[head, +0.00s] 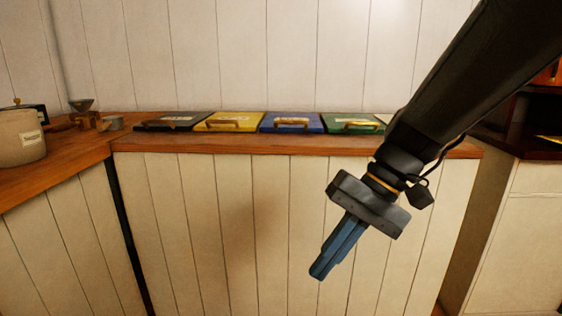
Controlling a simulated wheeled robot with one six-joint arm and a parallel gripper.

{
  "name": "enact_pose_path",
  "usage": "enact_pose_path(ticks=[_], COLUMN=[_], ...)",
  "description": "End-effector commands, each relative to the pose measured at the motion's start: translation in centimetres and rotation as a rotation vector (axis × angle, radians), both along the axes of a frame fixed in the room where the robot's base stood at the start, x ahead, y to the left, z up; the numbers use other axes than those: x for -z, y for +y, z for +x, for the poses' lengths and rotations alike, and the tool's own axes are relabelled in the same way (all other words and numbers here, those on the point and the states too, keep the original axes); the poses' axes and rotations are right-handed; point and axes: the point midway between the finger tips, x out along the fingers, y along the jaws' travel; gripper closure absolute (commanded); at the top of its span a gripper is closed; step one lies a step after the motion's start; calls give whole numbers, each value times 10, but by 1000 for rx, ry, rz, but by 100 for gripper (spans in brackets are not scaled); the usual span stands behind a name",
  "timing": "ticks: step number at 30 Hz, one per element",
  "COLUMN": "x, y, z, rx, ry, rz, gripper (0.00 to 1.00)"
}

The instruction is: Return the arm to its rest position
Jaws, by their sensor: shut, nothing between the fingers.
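My gripper (319,272) hangs from my dark arm, which reaches in from the upper right in the head view. Its blue fingers are closed together, point down and to the left, and hold nothing. It shows in front of the white panelled counter front (230,220), below the level of the wooden worktop edge. No object touches the fingers.
Black (172,122), yellow (230,122), blue (291,123) and green (350,124) lids with handles lie along the wooden worktop (290,146). A labelled pale pot (22,138) and a grinder (82,115) stand left. A dark-topped cabinet (520,145) stands right.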

Motion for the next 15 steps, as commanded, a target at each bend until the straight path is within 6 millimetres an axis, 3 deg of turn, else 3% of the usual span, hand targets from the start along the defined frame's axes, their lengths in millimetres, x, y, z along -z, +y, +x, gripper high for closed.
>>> enact_pose_path(ticks=[3, 6, 15], x=[16, 25, 37], y=[-1, -6, -17], z=[-31, -44, -62], rx=[-100, -153, -269], ry=[-39, -77, -203], rz=[-157, -250, -419], gripper=[100, 100, 100])
